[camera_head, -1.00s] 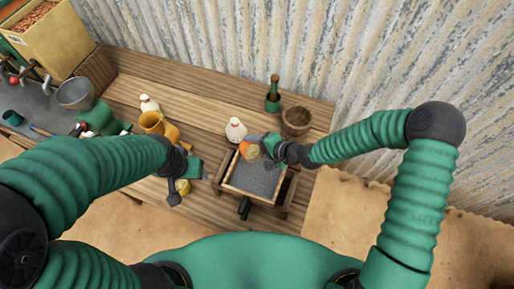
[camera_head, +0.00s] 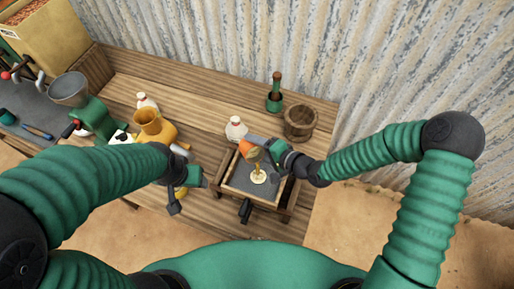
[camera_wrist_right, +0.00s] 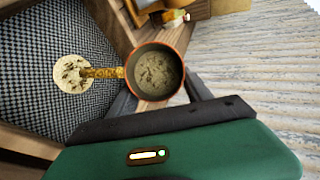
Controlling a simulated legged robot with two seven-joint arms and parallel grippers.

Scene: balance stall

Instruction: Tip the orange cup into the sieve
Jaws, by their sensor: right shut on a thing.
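The orange cup (camera_head: 247,147) is tilted over the sieve (camera_head: 236,188), a wooden frame with grey mesh. My right gripper (camera_head: 264,148) is shut on the cup. In the right wrist view I look into the cup (camera_wrist_right: 156,73), which holds pale grainy stuff. A yellowish-brown stream (camera_wrist_right: 102,72) runs from its rim down to the mesh (camera_wrist_right: 35,65). There it forms a small pale, dark-flecked heap (camera_wrist_right: 72,74), also visible in the head view (camera_head: 258,177). My left gripper (camera_head: 190,193) is left of the sieve, its fingers apart and seemingly empty.
A white bottle (camera_head: 236,129) stands just behind the sieve. A wooden bucket (camera_head: 299,124) and a green-based bottle (camera_head: 274,98) are at the back right. A yellow jug (camera_head: 149,122) and another white bottle (camera_head: 146,102) stand left. Bare planks (camera_head: 210,104) lie at the back.

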